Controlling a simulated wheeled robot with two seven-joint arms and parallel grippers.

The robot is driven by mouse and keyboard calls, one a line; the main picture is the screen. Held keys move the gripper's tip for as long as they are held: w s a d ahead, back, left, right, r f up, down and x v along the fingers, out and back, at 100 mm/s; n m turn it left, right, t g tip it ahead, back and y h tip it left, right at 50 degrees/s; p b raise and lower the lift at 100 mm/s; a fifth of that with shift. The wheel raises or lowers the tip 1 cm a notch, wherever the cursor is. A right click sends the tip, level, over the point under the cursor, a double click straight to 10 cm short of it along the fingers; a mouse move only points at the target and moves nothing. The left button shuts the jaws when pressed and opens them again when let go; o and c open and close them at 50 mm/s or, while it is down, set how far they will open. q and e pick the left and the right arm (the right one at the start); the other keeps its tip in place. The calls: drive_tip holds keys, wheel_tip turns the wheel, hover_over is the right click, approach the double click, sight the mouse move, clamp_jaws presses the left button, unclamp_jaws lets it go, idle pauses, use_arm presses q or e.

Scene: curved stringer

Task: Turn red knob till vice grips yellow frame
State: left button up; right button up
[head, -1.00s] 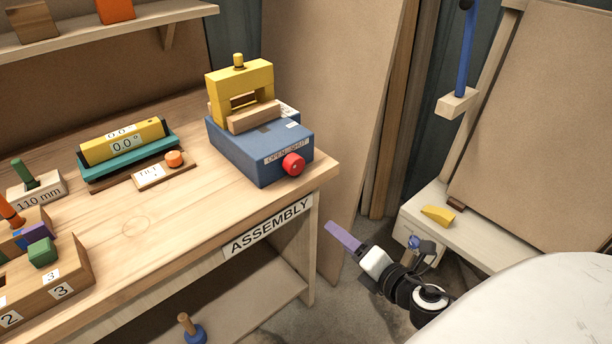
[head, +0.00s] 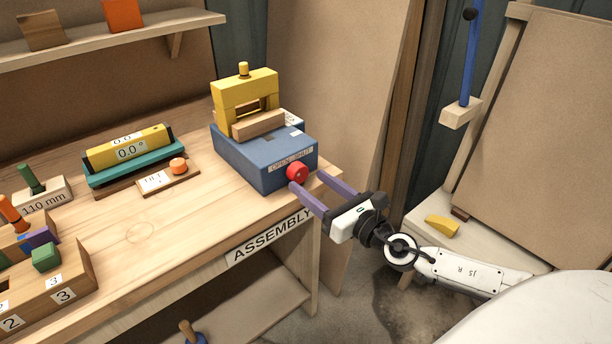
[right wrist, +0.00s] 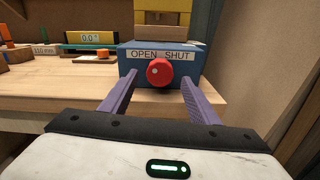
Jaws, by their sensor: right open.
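The red knob (head: 297,174) is on the front face of the blue vice base (head: 240,158), under a label reading OPEN and SHUT. In the right wrist view the red knob (right wrist: 160,72) faces me, with a pale dot left of its centre. The yellow frame (head: 247,92) stands upright on top of the vice, behind a wooden jaw block (head: 259,125). My right gripper (head: 307,182) is open in front of the vice. In the wrist view its two purple fingers (right wrist: 160,88) lie either side of the knob, apart from it. My left gripper is not in view.
The vice stands near the right corner of the ASSEMBLY bench (head: 205,215). A teal cradle (head: 133,168) with a yellow level and a TILT plate with an orange knob (head: 179,166) lie to its left. The bench between is clear.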

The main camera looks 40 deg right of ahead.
sight(302, 176)
drive_tip(key=shift+w+a, duration=0.1)
drive_tip(key=shift+w, duration=1.4)
drive_tip(key=c, duration=1)
drive_tip(key=shift+c, duration=0.2)
